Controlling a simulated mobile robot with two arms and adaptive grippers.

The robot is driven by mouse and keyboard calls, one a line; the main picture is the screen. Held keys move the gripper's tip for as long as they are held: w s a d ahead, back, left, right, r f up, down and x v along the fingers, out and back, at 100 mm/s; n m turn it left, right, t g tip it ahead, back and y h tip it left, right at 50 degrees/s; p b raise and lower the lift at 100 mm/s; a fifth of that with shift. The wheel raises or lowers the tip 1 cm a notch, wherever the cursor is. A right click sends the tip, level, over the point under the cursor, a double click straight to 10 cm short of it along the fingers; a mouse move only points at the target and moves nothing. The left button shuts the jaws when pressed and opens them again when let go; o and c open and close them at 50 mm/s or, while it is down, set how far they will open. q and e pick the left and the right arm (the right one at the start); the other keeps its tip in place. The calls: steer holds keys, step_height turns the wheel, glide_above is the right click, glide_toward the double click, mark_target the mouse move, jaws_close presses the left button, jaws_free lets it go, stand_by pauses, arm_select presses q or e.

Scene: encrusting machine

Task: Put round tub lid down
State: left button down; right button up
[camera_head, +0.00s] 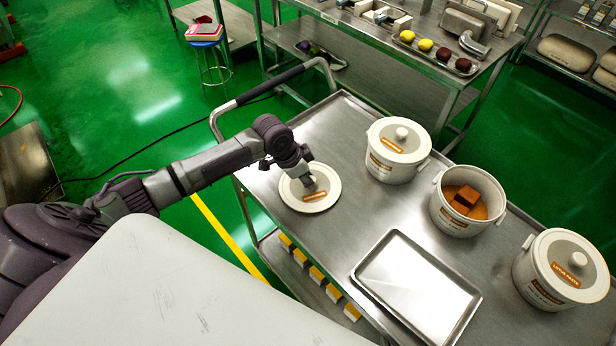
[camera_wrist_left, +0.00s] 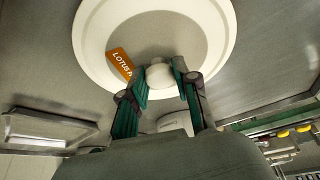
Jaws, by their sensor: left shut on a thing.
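The round tub lid (camera_head: 326,201) is white with a grey centre and an orange label, at the left end of the steel cart top. My left gripper (camera_head: 304,180) is above it and shut on its knob. In the left wrist view, the fingers (camera_wrist_left: 163,85) close on both sides of the pale knob of the lid (camera_wrist_left: 219,22); its orange label partly reads "LOTUS". The lid looks about level; I cannot tell whether it touches the cart. An open white tub (camera_head: 447,218) holds brown-orange blocks and filling. My right gripper is out of view.
The steel cart (camera_head: 335,120) also bears a lidded tub (camera_head: 388,168) at the back, another lidded tub (camera_head: 535,287) at right and an empty metal tray (camera_head: 372,276) in front. Bare steel lies between lid and tubs. A push handle (camera_head: 268,88) rises at the cart's left end.

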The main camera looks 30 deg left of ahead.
arm_select(q)
steer(key=shift+f, duration=0.1)
steer(key=c, duration=0.9)
jaws_free()
steer(key=shift+o, duration=0.2)
steer(key=shift+r, duration=0.25)
steer(key=b+v, duration=0.1)
steer(key=v, duration=1)
steer(key=shift+s+r, duration=0.2)
steer(key=shift+r, duration=0.15)
steer(key=shift+a, duration=0.15)
